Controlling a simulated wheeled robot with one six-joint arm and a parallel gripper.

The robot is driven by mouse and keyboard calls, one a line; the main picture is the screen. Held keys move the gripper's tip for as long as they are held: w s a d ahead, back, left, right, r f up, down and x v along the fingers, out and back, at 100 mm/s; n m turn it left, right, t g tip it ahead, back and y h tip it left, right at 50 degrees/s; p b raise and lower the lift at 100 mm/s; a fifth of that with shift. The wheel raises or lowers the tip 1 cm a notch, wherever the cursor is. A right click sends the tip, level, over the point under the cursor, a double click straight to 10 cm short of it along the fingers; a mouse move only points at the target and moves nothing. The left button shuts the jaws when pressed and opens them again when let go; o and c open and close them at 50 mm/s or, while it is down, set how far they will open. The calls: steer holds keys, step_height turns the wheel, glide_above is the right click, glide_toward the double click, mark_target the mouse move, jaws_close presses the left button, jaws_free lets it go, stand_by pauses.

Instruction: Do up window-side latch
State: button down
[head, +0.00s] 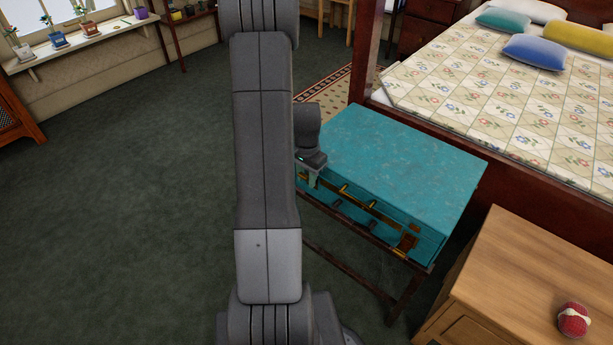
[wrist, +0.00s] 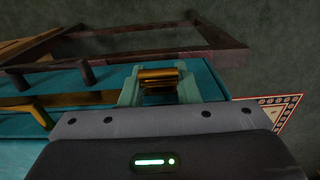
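A teal case (head: 400,155) with brass fittings lies on a dark stand. My gripper (head: 313,181) is at the left end of its front face, the end nearer the window. In the wrist view, the two pale green fingers (wrist: 160,88) stand apart. A brass latch piece (wrist: 160,74) shows between them; I cannot tell whether they press on it. The rest of this latch is hidden by my gripper. Another brass latch (head: 408,241) is at the right end of the front. Brass and dark handle fittings (head: 344,189) lie between the two ends.
The stand's dark frame (head: 345,262) runs below the case. A wooden cabinet (head: 535,270) with a red ball-like object (head: 572,320) is close at the right. A bed (head: 480,90) stands behind. The green carpet (head: 120,200) at left is clear; the window sill (head: 85,42) holds potted plants.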

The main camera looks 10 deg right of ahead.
steer(key=shift+d+r+p, duration=0.2)
steer(key=shift+r+p, duration=0.05)
steer(key=shift+p, duration=0.4)
steer(key=shift+w+d+f+g+y+p, duration=0.1)
steer(key=shift+w+g+y+p, duration=0.1)
steer(key=shift+g+y+p, duration=0.3)
steer(key=c, duration=1.1)
jaws_free()
steer(key=r, duration=0.4)
steer(key=r+p, duration=0.1)
steer(key=r, duration=0.4)
steer(key=w+d+r+p, duration=0.1)
steer(key=r, duration=0.3)
steer(key=shift+d+r, duration=0.1)
steer(key=shift+r, duration=0.25)
steer(key=shift+o, duration=0.5)
